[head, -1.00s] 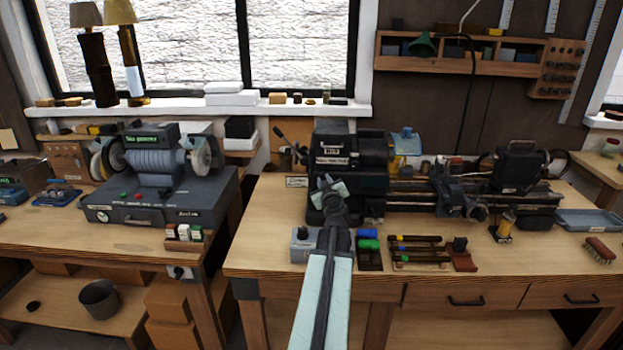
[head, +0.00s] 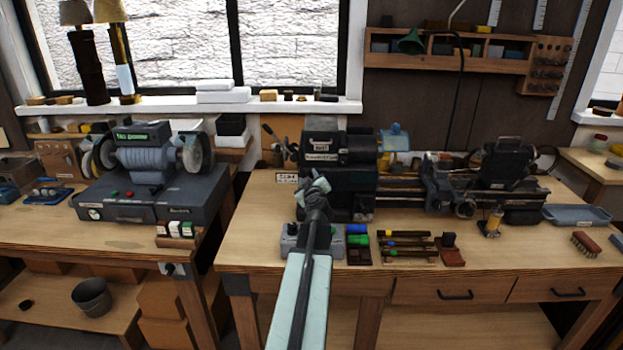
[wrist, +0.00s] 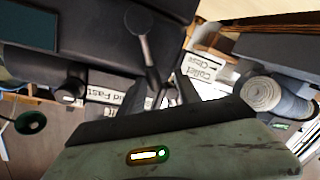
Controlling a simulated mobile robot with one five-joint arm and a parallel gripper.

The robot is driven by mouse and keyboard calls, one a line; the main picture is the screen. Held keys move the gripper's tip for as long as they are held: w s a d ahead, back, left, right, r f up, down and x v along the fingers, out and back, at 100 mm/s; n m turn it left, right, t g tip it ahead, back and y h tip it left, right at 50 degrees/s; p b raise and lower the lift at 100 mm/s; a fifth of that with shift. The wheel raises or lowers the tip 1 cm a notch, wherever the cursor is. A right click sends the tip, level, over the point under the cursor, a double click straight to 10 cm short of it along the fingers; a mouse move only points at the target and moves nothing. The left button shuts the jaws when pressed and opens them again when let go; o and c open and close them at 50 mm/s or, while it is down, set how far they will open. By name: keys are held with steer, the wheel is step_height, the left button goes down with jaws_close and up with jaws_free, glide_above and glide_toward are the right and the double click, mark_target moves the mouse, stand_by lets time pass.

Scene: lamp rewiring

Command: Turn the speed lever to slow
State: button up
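The lathe headstock (head: 340,165) stands on the right bench. In the wrist view a dark lever with a round knob (wrist: 138,20) rises in front of its dark housing (wrist: 80,25). A white label (wrist: 103,88) behind it reads "...id Fast", its left part hidden. I cannot tell for sure that this is the speed lever, nor its setting. My gripper (head: 319,186) is in front of the headstock's lower left side. Its two dark fingers (wrist: 160,92) are apart, with the lever's lower shaft showing between them; contact cannot be told.
A "Collet Close" label (wrist: 200,66) is right of the fingers in the wrist view. A grey switch box (head: 291,243) and small tools (head: 405,243) lie along the bench front. A grinder (head: 150,185) stands on the left bench, with a gap between benches.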

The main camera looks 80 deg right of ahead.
steer(key=v, duration=0.7)
steer(key=shift+s+a+p, duration=0.25)
steer(key=shift+s+p, duration=0.15)
